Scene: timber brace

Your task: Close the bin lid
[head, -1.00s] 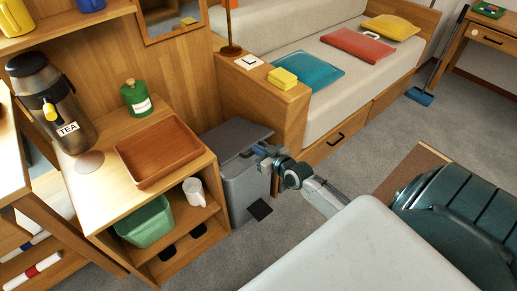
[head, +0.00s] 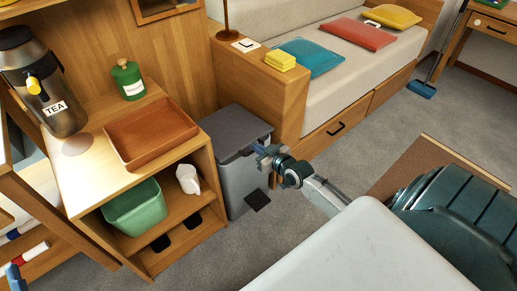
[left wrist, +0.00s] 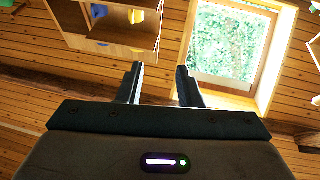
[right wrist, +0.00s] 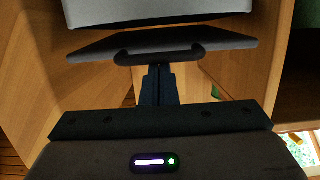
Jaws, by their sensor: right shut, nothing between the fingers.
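The grey bin (head: 238,185) stands on the floor between the shelf unit and the sofa. Its dark grey lid (head: 236,128) lies over the top at a slight slant. In the right wrist view the lid (right wrist: 160,44) shows as a thin plate with a black grip, and a narrow gap separates it from the pale bin body (right wrist: 155,12). My right gripper (head: 262,152) is shut and empty at the lid's front edge; its fingers (right wrist: 158,72) are at the black grip, contact unclear. My left gripper (left wrist: 158,78) is open and empty, away from the bin.
The shelf unit (head: 190,215) stands left of the bin, with a brown tray (head: 150,150) on top and a green tub (head: 136,207) inside. The sofa's wooden arm (head: 285,95) is close on the right. Carpet is free in front.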

